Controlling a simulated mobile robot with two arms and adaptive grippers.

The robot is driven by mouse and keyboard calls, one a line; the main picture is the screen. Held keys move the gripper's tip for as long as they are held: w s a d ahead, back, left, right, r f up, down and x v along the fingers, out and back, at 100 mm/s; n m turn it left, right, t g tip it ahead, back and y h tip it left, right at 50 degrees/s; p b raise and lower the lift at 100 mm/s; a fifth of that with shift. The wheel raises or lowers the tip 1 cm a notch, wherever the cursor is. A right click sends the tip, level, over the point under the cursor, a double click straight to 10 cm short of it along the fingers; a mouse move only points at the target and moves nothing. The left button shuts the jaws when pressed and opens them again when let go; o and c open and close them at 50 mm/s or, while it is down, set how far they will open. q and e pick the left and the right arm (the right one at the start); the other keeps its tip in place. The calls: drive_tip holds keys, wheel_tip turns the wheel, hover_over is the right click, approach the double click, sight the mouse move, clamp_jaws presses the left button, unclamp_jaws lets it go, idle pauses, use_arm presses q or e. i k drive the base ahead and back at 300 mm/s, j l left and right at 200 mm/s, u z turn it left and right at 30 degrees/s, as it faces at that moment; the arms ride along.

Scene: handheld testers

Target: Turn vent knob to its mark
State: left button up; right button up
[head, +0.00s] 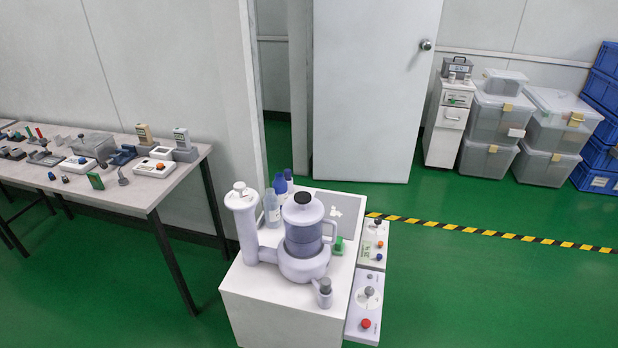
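I cannot tell for certain which part is the vent knob. Two white panels stand at the right side of a white cabinet (265,310). The nearer panel (358,306) carries a grey knob (370,291) and a red knob (366,323). A pale lavender apparatus (303,265) with a handled jug and a black cap (303,198) stands on the cabinet. A short grey-topped part (324,288) sticks out at its front right. Any mark is too small to read. Neither gripper is in view.
A table (130,195) at the left bears several handheld testers. Bottles (272,207) and a small green block (338,246) stand on the cabinet. Clear bins (498,118), a drawer unit (447,125) and blue crates (602,90) line the back right. Green floor at the right is free.

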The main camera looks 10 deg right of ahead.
sight(238, 187)
drive_tip(key=i+j+z, duration=0.25)
drive_tip(key=j+z, duration=0.2)
drive_tip(key=j, duration=0.25)
drive_tip(key=i+j+z, duration=0.15)
drive_tip(key=j+z, duration=0.3)
drive_tip(key=j, duration=0.25)
drive_tip(key=j+z, duration=0.45)
drive_tip(key=j, duration=0.3)
